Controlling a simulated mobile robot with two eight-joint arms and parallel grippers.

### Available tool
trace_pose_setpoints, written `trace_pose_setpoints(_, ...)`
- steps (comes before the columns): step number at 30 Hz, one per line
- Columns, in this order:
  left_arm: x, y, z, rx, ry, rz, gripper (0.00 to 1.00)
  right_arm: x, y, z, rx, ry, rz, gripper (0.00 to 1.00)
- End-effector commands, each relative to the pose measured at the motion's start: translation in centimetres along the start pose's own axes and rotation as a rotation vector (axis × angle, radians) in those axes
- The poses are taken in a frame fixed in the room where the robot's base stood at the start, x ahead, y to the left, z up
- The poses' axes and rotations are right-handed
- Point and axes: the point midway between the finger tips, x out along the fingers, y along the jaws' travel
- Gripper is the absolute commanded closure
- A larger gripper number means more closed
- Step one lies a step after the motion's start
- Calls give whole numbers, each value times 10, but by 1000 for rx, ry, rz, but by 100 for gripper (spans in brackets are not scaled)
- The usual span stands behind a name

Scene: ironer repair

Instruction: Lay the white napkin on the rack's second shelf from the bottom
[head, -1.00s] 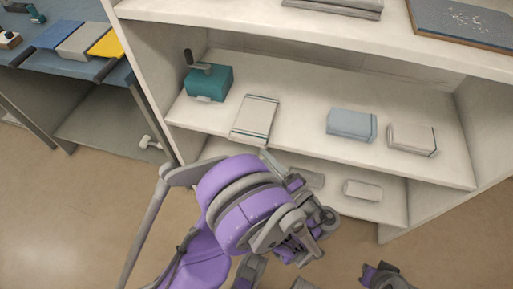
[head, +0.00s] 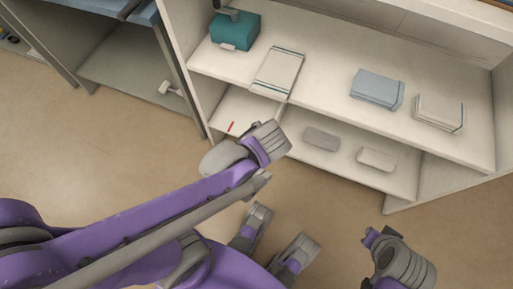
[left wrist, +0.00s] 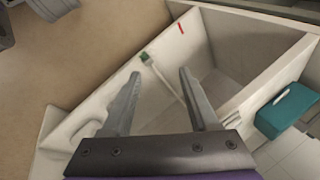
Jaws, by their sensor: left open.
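The rack's second shelf from the bottom (head: 330,75) holds a flat white folded cloth with dark teal edge stripes (head: 278,70). A thicker white folded cloth with a blue stripe (head: 438,113) lies at its right end. I cannot tell which cloth is the white napkin. My left gripper is at the rack's lower left, near the bottom shelf, its fingers not clear in the head view. My right gripper is unclear at the bottom of the head view.
A teal box (head: 235,30) and a blue folded cloth (head: 377,89) share that shelf. A grey block (head: 322,139) and a whitish block (head: 377,158) lie on the bottom shelf, where a small red thing (head: 230,127) shows. A grey bench (head: 130,60) stands left of the rack.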

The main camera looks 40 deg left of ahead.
Motion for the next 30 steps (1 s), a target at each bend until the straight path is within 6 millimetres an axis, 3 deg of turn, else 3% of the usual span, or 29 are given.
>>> trace_pose_setpoints(1, -6, 4, 11, -63, 25, 71, 40, 0, 0, 0, 0, 0, 0, 100)
trace_pose_setpoints(4, -18, 16, 20, -170, 85, 192, 40, 0, 0, 0, 0, 0, 0, 100)
trace_pose_setpoints(14, -43, 27, 23, -332, 183, 339, 40, -7, 0, -2, 0, 2, 0, 100)
trace_pose_setpoints(20, -84, 9, 17, -333, 198, 337, 40, -49, 0, -19, 0, 18, 0, 100)
trace_pose_setpoints(30, -186, -41, -15, -339, 237, 329, 40, -152, 0, -78, 0, 60, 0, 100)
